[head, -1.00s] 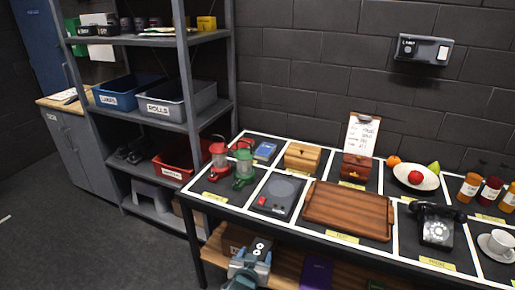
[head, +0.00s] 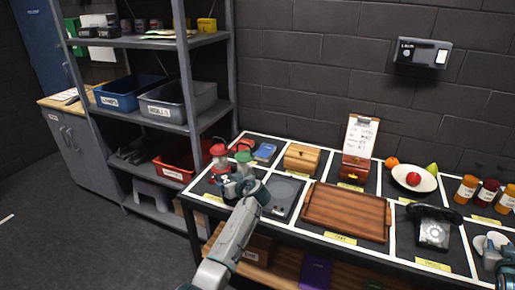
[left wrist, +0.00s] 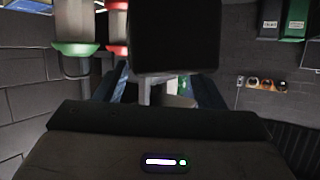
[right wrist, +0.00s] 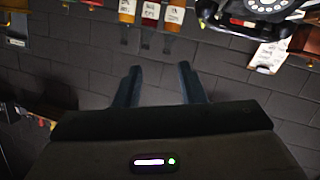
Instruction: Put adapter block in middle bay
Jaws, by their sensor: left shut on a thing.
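My left gripper (head: 233,187) is over the left part of the table, in front of the green lantern (head: 244,160). In the left wrist view its fingers (left wrist: 155,92) are around a dark block (left wrist: 177,38), which fills the upper middle. I cannot tell if this is the adapter block, and it is not clear in the head view. My right gripper (head: 496,258) is at the right edge of the head view, by the white cup. In the right wrist view its fingers (right wrist: 158,85) are apart and empty. No bay marked as middle is readable.
The table has white-lined spaces holding a red lantern (head: 220,158), a wooden tray (head: 345,212), a black telephone (head: 433,228) and a fruit plate (head: 414,178). A shelf rack with a blue bin (head: 120,95) and grey bin (head: 175,103) stands at left.

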